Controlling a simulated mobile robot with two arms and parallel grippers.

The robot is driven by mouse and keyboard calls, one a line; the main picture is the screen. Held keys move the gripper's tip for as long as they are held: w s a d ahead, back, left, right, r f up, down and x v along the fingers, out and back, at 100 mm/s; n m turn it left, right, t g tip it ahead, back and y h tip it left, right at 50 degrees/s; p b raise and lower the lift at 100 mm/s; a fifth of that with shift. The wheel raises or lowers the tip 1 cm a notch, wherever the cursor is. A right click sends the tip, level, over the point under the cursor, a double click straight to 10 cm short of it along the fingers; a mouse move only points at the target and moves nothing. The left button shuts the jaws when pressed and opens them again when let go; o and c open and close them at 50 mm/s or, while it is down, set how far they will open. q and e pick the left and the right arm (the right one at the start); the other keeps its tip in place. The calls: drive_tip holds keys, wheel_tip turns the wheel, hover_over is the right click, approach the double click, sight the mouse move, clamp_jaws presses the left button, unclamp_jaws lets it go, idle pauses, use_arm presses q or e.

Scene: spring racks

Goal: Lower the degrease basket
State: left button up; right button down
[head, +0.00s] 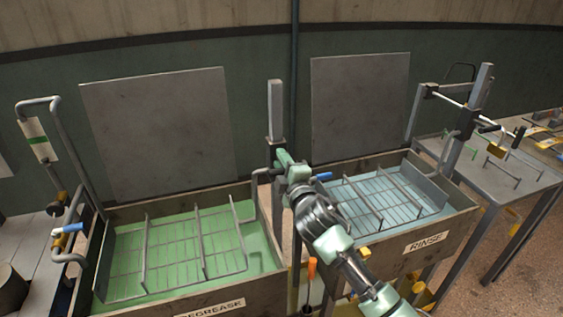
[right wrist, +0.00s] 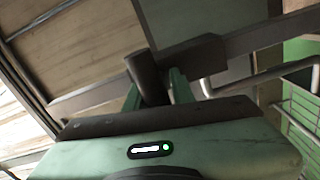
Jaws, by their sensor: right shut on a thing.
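The degrease basket (head: 203,240) is a grey wire rack in the left tank, which is labelled DEGREASE (head: 212,308). Green liquid shows through and around its wires; its upright end frames stand clear of the liquid. A grey lift post (head: 275,105) stands at the tank's right side, with a bent bar reaching towards the basket. My right gripper (head: 284,160) is at this post. In the right wrist view, its green fingers (right wrist: 155,88) are shut around a dark round handle (right wrist: 148,72) on the lift. The gripper hides part of the carriage. My left gripper is out of view.
The rinse tank (head: 427,243), with its own wire basket (head: 385,202) in bluish liquid, stands right of my right arm. A blue-handled valve (head: 68,229) is at the far left. A metal table (head: 495,180) with hooks and a padlock stands at right.

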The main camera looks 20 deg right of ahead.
sight(277, 199)
drive_tip(key=shift+f, duration=0.15)
wheel_tip(277, 199, down, 17)
drive_tip(key=b, duration=1.2)
drive_tip(key=shift+s, duration=0.1)
drive_tip(key=shift+a, duration=0.1)
drive_tip(key=c, duration=1.3)
unclamp_jaws()
drive_tip(key=shift+o, duration=0.2)
drive_tip(key=shift+r, duration=0.3)
drive_tip(key=s+b, duration=0.1)
drive_tip(key=s, duration=0.6)
drive_tip(key=shift+s+d, duration=0.2)
drive_tip(key=shift+s, duration=0.15)
drive_tip(key=shift+f, duration=0.1)
